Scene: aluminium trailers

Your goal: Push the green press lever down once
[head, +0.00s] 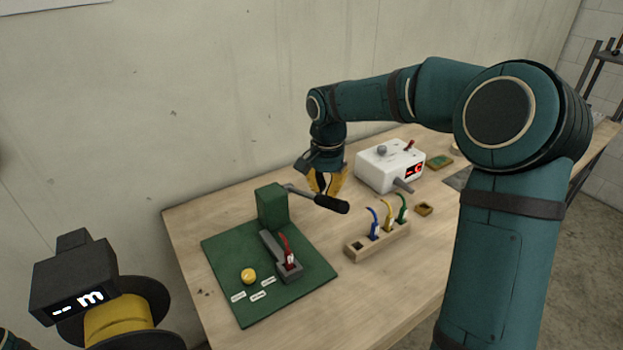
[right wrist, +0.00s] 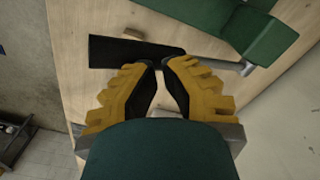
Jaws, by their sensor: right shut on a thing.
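The green press (head: 272,206) stands on a green board (head: 220,247) on the wooden table. Its lever, a grey rod with a black grip (head: 331,204), sticks out to the right and slopes slightly down. My right gripper (head: 325,190) has yellow fingers pointing down at the lever, behind the grip. In the right wrist view, the black grip (right wrist: 125,51) and rod cross just beyond the nearly closed fingertips (right wrist: 161,65). The gripper is shut on the lever near where rod and grip meet; the exact contact is hard to see. My left gripper is not in view.
The board carries a red connector (head: 287,252) in a grey holder and a yellow knob (head: 248,276). A wooden block (head: 377,241) with coloured cables stands right of it. A white box (head: 389,166) with a red display stands behind. A dark display unit (head: 75,278) is at lower left.

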